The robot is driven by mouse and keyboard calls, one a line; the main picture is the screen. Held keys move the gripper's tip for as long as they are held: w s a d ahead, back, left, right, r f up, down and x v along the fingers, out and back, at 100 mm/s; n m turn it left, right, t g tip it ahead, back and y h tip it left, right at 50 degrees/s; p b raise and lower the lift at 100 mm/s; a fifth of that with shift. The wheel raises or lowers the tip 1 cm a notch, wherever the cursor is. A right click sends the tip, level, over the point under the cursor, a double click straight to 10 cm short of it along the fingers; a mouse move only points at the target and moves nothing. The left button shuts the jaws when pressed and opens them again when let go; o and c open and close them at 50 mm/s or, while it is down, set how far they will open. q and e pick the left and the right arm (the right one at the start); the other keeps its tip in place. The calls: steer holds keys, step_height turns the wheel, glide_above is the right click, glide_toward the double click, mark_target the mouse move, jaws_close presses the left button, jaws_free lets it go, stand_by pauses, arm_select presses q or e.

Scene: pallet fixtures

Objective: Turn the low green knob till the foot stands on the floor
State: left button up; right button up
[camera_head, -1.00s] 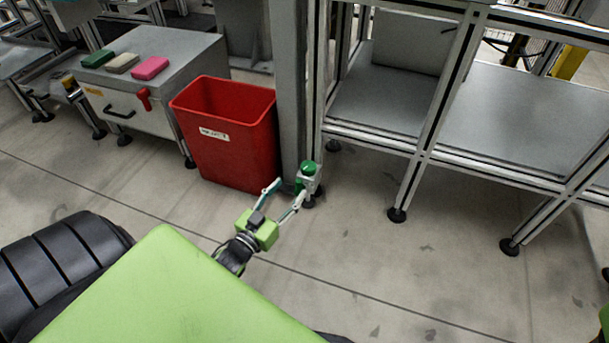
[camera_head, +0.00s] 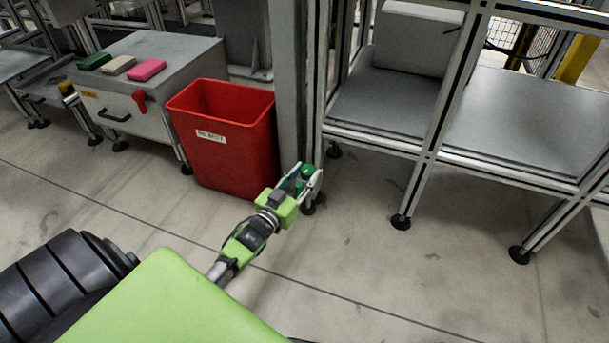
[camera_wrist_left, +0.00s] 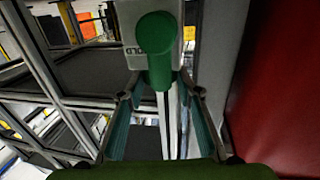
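The low green knob (camera_head: 307,171) sits on a light-coloured housing low on the leg of the grey metal frame; in the left wrist view the knob (camera_wrist_left: 157,45) shows large, just ahead of the fingers. A black foot (camera_head: 309,207) shows below it; I cannot tell whether it touches the floor. My left gripper (camera_head: 305,175) is open at the knob. In the left wrist view its two fingers (camera_wrist_left: 160,90) stand apart, one on each side below the knob's round end; contact cannot be told. My right gripper is not in view.
A red bin (camera_head: 224,140) stands just left of the knob, beside a grey post (camera_head: 291,80). A grey cabinet (camera_head: 140,95) with coloured blocks on top stands further left. Frame legs with black feet (camera_head: 401,222) stand to the right. The floor in front is clear.

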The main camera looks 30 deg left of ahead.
arm_select(q)
steer(key=shift+c, duration=1.2)
steer(key=shift+o, duration=0.2)
steer(key=shift+a+r+m+h, duration=0.1)
steer(key=shift+m+h, duration=0.2)
steer(key=shift+m+h+p, duration=0.3)
steer(key=shift+m+h, duration=0.1)
steer(key=shift+h, duration=0.4)
steer(key=o, duration=1.1)
steer(key=shift+s, duration=0.1)
